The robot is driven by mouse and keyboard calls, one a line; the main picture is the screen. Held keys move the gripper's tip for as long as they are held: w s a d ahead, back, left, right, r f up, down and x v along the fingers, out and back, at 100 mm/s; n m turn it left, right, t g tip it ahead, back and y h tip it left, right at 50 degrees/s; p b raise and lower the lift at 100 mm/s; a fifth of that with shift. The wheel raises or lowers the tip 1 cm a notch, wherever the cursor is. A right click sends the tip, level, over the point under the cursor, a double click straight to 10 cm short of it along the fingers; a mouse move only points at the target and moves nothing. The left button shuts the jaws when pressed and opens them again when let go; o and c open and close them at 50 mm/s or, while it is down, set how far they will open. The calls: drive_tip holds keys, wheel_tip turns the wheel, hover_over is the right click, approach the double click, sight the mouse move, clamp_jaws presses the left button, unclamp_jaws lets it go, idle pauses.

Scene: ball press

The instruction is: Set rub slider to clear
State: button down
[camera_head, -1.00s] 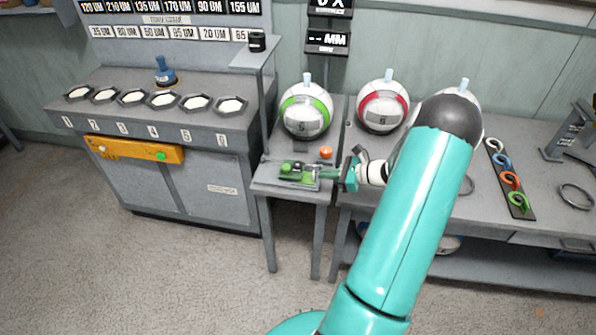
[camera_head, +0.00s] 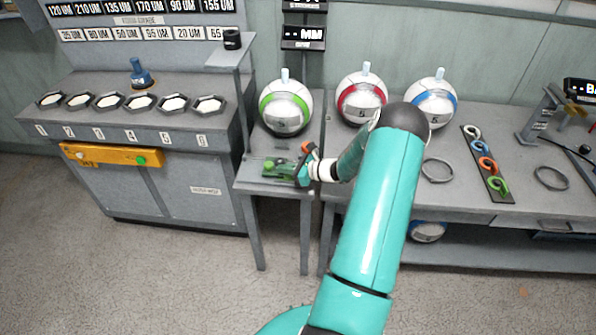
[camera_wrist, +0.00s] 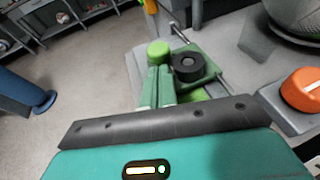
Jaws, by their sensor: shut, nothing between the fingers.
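The rub slider appears to be the small green fixture (camera_head: 272,167) on the narrow grey table. In the wrist view its green carriage (camera_wrist: 205,70) carries a black round piece and sits by thin metal rods. A bright green knob (camera_wrist: 158,48) stands at its left. My gripper (camera_wrist: 158,72) is shut, with its green fingers side by side just in front of the knob. I cannot tell whether they touch it. In the head view my gripper (camera_head: 290,170) reaches the fixture from the right and hides part of it. No "clear" marking is readable.
An orange knob (camera_wrist: 303,90) stands on a grey block right of the fixture. A green-banded ball (camera_head: 285,107) sits behind it. Red-banded (camera_head: 361,98) and blue-banded (camera_head: 432,103) balls stand on the right bench. A grey post and shelf (camera_head: 244,100) rise at the left.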

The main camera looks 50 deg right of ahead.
drive_tip(key=shift+w+a, duration=0.25)
drive_tip(key=shift+w, duration=0.35)
